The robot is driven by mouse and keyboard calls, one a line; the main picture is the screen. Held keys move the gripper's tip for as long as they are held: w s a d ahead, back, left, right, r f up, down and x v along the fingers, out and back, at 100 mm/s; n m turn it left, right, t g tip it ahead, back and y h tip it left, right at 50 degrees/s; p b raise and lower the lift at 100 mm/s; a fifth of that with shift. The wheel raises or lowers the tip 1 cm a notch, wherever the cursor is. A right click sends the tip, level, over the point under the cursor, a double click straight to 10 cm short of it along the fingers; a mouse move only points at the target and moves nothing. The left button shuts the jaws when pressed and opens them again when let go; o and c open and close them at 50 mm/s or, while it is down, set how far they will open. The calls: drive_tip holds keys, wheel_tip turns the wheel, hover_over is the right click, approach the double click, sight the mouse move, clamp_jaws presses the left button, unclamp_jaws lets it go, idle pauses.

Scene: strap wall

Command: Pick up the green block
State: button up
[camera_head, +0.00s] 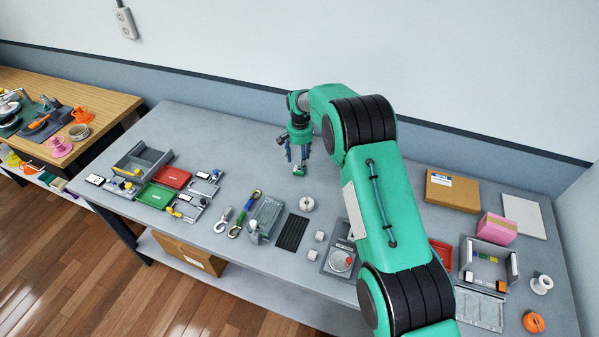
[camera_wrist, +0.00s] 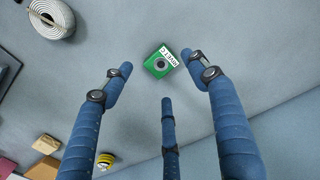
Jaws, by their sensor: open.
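The green block (camera_wrist: 158,66) lies on the grey table in the wrist view, with a white printed label on one edge and a dark round mark on its face. It also shows small in the head view (camera_head: 298,170), just below my fingers. My gripper (camera_wrist: 160,82) is open, its blue fingers spread around the block's near side without touching it as far as I can see. In the head view my gripper (camera_head: 299,158) points down over the block at the back middle of the table. The exact height gap cannot be told.
A white roll (camera_head: 307,204) lies near the block; a roll also shows in the wrist view (camera_wrist: 52,18). A dark ribbed mat (camera_head: 291,232), a clear-lidded grey box (camera_head: 265,218) and carabiners stand in front. A cardboard box (camera_head: 452,190) is at right. Table around the block is clear.

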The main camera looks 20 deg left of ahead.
sight(300, 169)
drive_tip(key=shift+f, duration=0.1)
idle(0.3)
drive_tip(key=shift+a+f, duration=0.1)
drive_tip(key=shift+f, duration=2.35)
drive_tip(key=c, duration=1.5)
drive_tip(key=shift+r, duration=0.15)
